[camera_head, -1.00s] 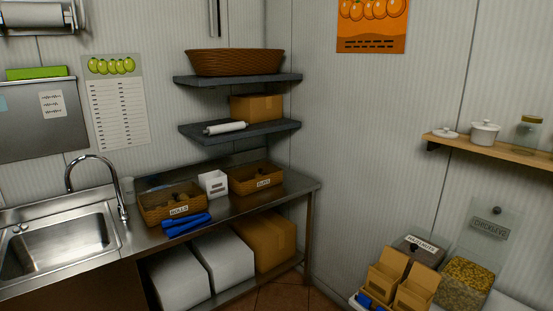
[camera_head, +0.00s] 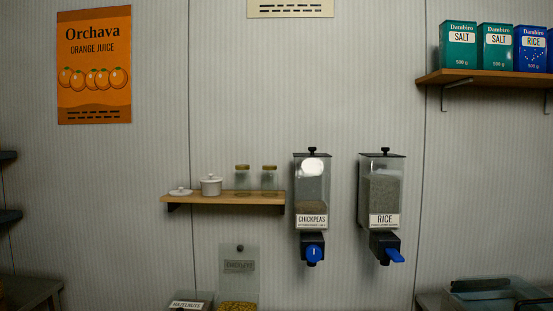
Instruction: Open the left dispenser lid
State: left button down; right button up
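Two dispensers hang on the wall right of centre. The left dispenser (camera_head: 312,195) is labelled CHICKPEAS and looks partly filled, with a blue knob (camera_head: 314,253) below. Its dark lid (camera_head: 312,155), with a small black knob on top, is shut. The right dispenser (camera_head: 381,195) is labelled RICE and is nearly full, with a blue handle (camera_head: 395,255) below. Its dark lid (camera_head: 382,155) is also shut. Neither of my grippers shows in the head view.
A wooden shelf (camera_head: 222,199) with a white pot (camera_head: 211,185) and glass jars stands just left of the dispensers. Below are a HAZELNUTS bin (camera_head: 190,305) and an open clear bin lid (camera_head: 238,275). A clear container (camera_head: 495,296) sits at lower right.

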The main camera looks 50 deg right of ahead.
aim_at(312, 154)
jog(key=z, duration=1.45)
jog(key=i+z, duration=0.25)
jog(key=i, duration=1.05)
